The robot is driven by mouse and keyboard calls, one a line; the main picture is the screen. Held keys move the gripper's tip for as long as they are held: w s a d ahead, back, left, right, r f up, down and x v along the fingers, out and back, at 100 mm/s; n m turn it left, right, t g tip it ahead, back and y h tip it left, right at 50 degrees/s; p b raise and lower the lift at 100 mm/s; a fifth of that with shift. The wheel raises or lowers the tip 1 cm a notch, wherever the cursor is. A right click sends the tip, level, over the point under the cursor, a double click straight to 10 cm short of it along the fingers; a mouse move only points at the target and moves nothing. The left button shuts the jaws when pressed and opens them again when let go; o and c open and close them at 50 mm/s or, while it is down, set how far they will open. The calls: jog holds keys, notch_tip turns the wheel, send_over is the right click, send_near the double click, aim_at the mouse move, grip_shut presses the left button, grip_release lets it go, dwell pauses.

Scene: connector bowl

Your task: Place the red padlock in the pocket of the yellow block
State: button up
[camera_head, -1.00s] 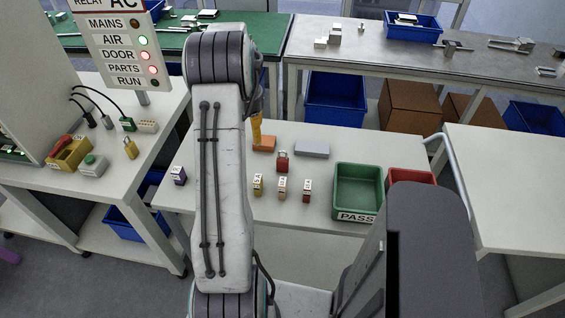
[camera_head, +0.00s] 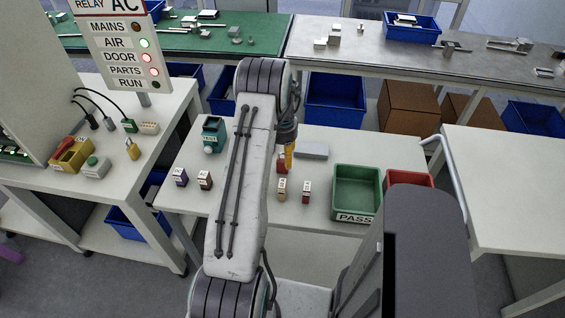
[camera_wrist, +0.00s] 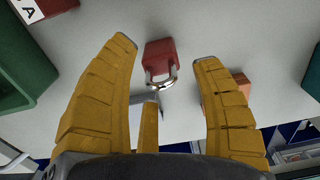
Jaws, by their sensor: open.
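The red padlock (camera_head: 282,167) stands on the middle table, partly hidden behind my gripper in the head view. In the wrist view the padlock (camera_wrist: 158,52) lies between and just beyond my two yellow fingertips, its silver shackle toward me. My gripper (camera_head: 288,157) is open and empty, pointing down over the padlock; its fingers (camera_wrist: 164,52) are spread on either side in the wrist view. I cannot tell its height above the padlock. A yellow block (camera_head: 75,158) with a red lever sits on the left table; its pocket is not clear to see.
Small labelled blocks (camera_head: 282,190) stand in front of the padlock. A grey block (camera_head: 312,150) is behind it, and an orange block (camera_wrist: 240,82) lies close to my right finger. A green PASS bin (camera_head: 357,188) is to the right. A teal TEST device (camera_head: 212,135) stands left.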

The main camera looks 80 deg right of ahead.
jog(key=shift+f, duration=0.7)
jog(key=shift+c, duration=0.3)
grip_shut()
